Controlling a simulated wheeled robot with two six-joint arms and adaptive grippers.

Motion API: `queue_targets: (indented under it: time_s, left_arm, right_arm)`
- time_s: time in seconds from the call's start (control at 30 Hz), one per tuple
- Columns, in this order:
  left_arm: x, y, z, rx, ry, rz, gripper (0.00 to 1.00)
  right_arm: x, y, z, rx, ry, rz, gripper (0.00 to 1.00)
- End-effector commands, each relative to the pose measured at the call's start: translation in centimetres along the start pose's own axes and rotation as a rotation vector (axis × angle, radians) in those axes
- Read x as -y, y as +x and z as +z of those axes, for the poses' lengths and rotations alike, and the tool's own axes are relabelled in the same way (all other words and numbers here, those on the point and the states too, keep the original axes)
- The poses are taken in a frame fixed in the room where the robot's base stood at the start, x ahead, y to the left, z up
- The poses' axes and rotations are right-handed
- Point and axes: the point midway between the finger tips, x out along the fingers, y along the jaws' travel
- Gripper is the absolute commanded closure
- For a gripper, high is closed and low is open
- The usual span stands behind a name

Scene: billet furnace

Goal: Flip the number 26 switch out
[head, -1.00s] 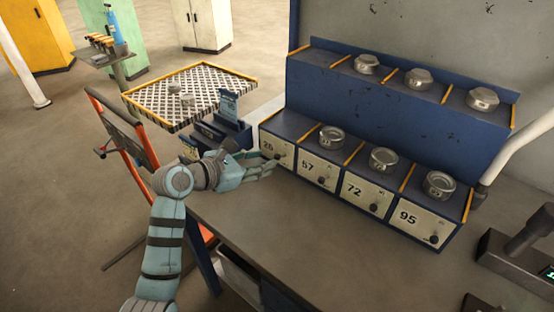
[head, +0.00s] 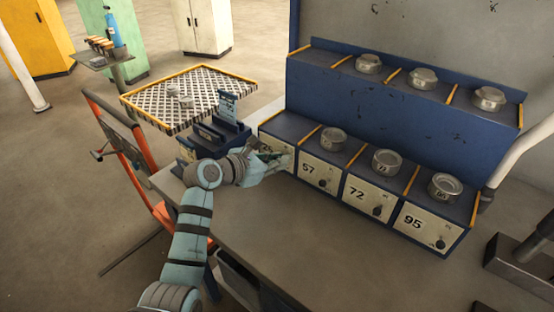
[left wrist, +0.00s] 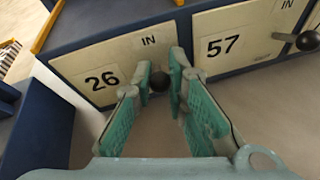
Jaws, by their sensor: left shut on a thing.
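The number 26 panel (left wrist: 103,72) is a cream plate with "26" and "IN" on it, on the front of the blue rack. Its switch has a round black knob (left wrist: 160,82), which sits between my left fingertips. My left gripper (left wrist: 160,80) is shut on the knob, with green pads on both sides of it. My right gripper is not in view.
To the right are panels 57 (head: 316,172), 72 (head: 366,195) and 95 (head: 428,228), each with its own black-knobbed switch. Round metal tins stand on both rack levels. An orange-framed stand (head: 150,150) is left of my arm. The grey tabletop (head: 310,235) in front is clear.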

Motion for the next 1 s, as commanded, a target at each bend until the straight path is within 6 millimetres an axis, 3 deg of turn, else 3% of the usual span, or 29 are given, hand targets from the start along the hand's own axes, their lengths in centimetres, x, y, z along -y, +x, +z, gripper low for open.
queue_targets:
  time_s: [0.13, 0.23, 0.37, 0.7, 0.73, 0.83, 1.0]
  left_arm:
    - [0.3, 0.2, -1.0, 0.104, 0.009, 0.024, 1.0]
    - [0.5, 0.5, -2.1, 0.239, 0.024, 0.06, 1.0]
    - [0.5, 0.5, -2.2, 0.331, 0.036, 0.084, 1.0]
    - [0.5, 0.2, -1.7, 0.353, 0.038, 0.09, 1.0]
    - [0.5, 0.2, -1.7, 0.353, 0.038, 0.089, 0.82]
    - [0.4, 0.2, -1.7, 0.354, 0.038, 0.09, 0.66]
    - [0.4, 0.2, -1.6, 0.355, 0.039, 0.091, 0.65]
  right_arm:
    - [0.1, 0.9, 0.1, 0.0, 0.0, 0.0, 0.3]
    - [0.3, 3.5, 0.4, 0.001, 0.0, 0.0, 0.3]
    - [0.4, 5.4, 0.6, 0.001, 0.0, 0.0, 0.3]
    - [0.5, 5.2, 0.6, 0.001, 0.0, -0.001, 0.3]
    - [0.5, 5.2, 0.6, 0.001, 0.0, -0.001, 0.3]
    - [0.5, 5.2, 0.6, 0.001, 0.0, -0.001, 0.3]
    - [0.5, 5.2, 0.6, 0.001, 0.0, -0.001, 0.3]
